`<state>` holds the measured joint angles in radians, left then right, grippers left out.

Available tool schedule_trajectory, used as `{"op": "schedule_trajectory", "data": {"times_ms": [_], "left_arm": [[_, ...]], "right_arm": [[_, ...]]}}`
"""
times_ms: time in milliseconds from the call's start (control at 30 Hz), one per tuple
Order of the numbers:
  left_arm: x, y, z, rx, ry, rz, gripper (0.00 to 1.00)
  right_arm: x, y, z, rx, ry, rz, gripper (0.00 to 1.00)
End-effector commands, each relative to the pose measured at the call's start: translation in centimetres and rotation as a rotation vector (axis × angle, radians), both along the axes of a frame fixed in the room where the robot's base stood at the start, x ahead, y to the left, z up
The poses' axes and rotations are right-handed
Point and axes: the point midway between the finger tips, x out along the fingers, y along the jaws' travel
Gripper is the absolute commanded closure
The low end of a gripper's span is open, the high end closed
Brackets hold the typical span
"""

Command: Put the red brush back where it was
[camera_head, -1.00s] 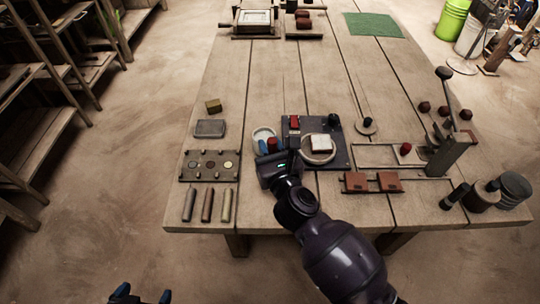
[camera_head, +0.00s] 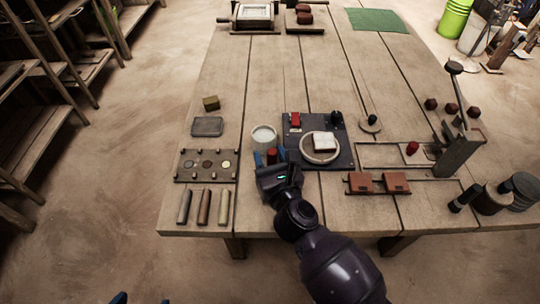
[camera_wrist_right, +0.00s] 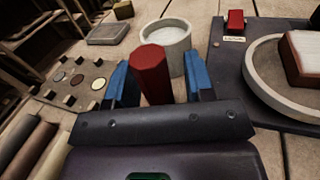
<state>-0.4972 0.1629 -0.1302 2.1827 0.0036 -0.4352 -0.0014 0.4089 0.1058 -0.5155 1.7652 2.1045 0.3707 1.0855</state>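The red brush (camera_head: 272,156) stands roughly upright at the near side of the white cup (camera_head: 264,137), left of the dark plate. It also shows as a red, faceted handle in the right wrist view (camera_wrist_right: 151,75). My right gripper (camera_head: 269,157) is open, with its blue fingers on either side of the brush. In the wrist view a gap shows between the brush and the right-hand finger; the other finger is very close to it or touching. The brush's lower end is hidden behind the gripper. My left gripper (camera_head: 142,299) barely shows at the bottom edge.
The dark plate (camera_head: 340,155) holds a round dish with a pale-topped block, a red piece and a dark knob. Left are a coin board (camera_head: 206,177) and several rods. The lever press (camera_head: 460,150) stands right. The table's middle is mostly clear.

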Motion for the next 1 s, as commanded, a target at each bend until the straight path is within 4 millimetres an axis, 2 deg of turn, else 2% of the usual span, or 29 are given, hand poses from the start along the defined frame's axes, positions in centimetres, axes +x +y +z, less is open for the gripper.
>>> {"op": "schedule_trajectory", "data": {"times_ms": [267, 367, 800, 1000], "left_arm": [[-0.4, 0.1, 0.1, 0.0, 0.006, 0.003, 0.1], [-0.5, 0.1, 0.1, 0.0, 0.007, 0.003, 0.1], [-0.1, -0.1, 0.8, -0.003, -0.01, 0.003, 0.1], [-0.1, -0.1, 0.8, -0.003, -0.01, 0.003, 0.1]], "right_arm": [[0.0, 0.0, 0.7, 0.0, -0.002, 0.0, 0.51], [-1.0, -0.4, 0.5, 0.0, 0.0, 0.0, 0.51], [-7.6, -2.5, 0.5, 0.002, 0.002, 0.0, 0.51], [-10.1, -3.3, 0.5, 0.0, 0.002, 0.0, 0.51]]}}
